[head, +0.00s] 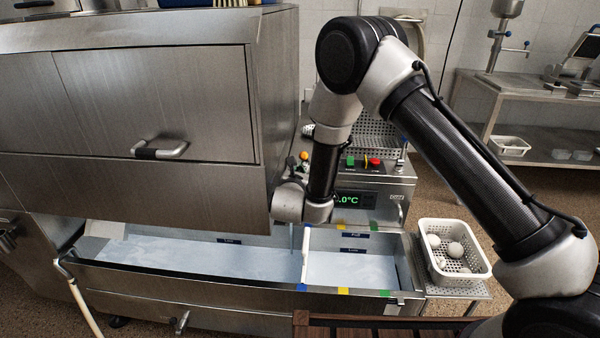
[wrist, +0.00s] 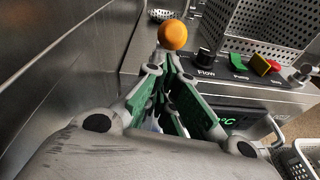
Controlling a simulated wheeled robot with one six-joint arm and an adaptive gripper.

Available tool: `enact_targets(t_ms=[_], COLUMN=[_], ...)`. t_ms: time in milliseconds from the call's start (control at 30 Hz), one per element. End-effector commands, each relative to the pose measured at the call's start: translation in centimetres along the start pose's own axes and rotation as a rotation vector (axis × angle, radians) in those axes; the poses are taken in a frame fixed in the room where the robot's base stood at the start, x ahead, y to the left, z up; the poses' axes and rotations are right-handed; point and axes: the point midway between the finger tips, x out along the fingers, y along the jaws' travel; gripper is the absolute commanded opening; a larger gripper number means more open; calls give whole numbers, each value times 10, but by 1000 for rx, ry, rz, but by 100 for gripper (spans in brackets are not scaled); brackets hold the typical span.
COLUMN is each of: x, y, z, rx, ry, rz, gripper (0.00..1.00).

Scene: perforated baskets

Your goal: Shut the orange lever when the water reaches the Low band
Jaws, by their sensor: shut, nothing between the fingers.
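The orange lever's round knob (wrist: 173,36) stands just beyond my gripper (wrist: 167,62) in the wrist view. The fingers are shut and empty; whether they touch the lever cannot be told. In the head view the orange knob (head: 304,157) shows at the left of the control panel, with my gripper (head: 293,167) small and dark close below it. The long steel trough (head: 200,298) holds pale bluish water (head: 190,252). A white upright divider (head: 306,255) crosses it by the blue rim mark (head: 302,288).
Yellow (head: 343,291) and green (head: 385,293) marks sit further right on the rim. The panel has a black Flow knob (wrist: 204,58) and green, yellow and red buttons. A white perforated basket (head: 425,240) with pale balls stands right. A steel cabinet (head: 150,100) closes off the left.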

Motion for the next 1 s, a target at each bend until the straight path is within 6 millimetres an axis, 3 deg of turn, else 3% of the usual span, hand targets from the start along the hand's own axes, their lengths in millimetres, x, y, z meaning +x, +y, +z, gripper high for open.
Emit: enact_targets(t_ms=[533, 1000], x=[0, 6], y=[2, 7], z=[16, 47], rx=[-3, -12], ry=[110, 369], rz=[-17, -56], gripper=[0, 0])
